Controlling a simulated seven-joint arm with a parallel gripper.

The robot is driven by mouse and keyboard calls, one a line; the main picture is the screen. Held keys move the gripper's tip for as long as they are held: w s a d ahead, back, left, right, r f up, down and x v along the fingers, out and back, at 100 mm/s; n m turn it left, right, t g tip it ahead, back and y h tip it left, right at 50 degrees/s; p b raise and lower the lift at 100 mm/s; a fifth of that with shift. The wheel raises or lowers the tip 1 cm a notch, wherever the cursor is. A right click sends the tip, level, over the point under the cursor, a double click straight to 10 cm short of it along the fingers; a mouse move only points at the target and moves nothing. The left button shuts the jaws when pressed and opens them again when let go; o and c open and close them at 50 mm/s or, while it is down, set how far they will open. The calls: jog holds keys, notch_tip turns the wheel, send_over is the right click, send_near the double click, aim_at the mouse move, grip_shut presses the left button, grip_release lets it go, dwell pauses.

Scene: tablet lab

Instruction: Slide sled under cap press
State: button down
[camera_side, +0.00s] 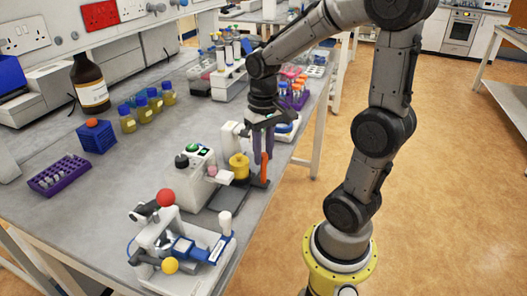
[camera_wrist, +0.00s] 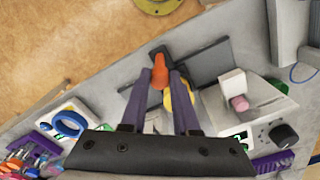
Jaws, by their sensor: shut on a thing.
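My gripper (camera_side: 264,150) points down at the bench's right edge, its purple fingers shut on an upright orange handle (camera_side: 264,166). The handle also shows between the fingertips (camera_wrist: 165,78) in the wrist view. The handle appears to belong to the sled, whose body is mostly hidden by the fingers. A dark flat track (camera_side: 226,198) lies below, and dark plates (camera_wrist: 205,62) show in the wrist view. The white machine beside it, apparently the cap press (camera_side: 199,165), has a knob, buttons and a pink plug (camera_wrist: 240,103). A yellow cylinder (camera_side: 239,166) is just left of the handle.
A white lever device (camera_side: 180,250) with red and yellow balls stands at the front. A purple rack (camera_side: 59,175), blue box (camera_side: 96,136), several yellow bottles and a brown bottle (camera_side: 90,84) are left. Racks stand behind my gripper. Bare bench lies left of the machine.

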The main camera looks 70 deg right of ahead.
jog(key=d, duration=0.9)
jog(key=shift+r, duration=0.1)
jog(key=c, duration=0.7)
grip_release()
jog(key=shift+o, duration=0.2)
notch_tip(320, 180, up, 14)
